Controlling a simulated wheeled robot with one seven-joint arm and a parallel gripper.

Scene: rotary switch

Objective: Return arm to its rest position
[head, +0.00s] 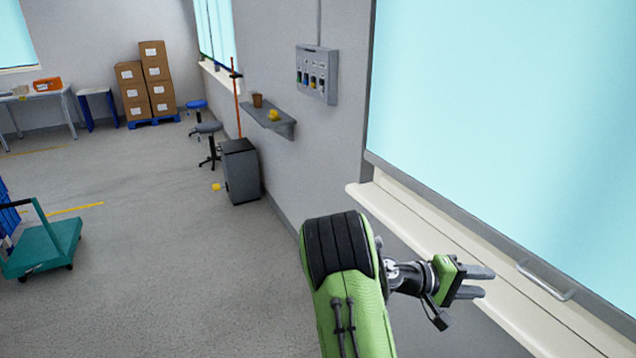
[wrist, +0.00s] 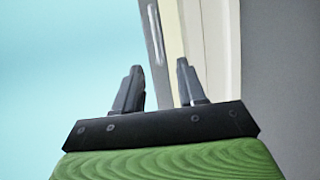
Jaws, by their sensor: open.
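My gripper (head: 490,282) is at the end of my green and black arm, at the lower right of the head view. Its two grey fingers are apart and nothing is between them. They point right, in front of the window sill and close to a metal handle on the blind's lower edge; I cannot tell the exact gap. In the wrist view my gripper (wrist: 160,80) also shows spread, empty fingers. The rotary switch panel (head: 317,73) is a grey box on the wall, with several coloured knobs, well away from my gripper.
The window blind (head: 510,110) with its handle (head: 545,282) and sill (head: 440,250) lie beside my arm. A wall shelf (head: 268,118), a dark cabinet (head: 240,172) and stools stand further back. A teal trolley (head: 45,248) is at left. The middle floor is clear.

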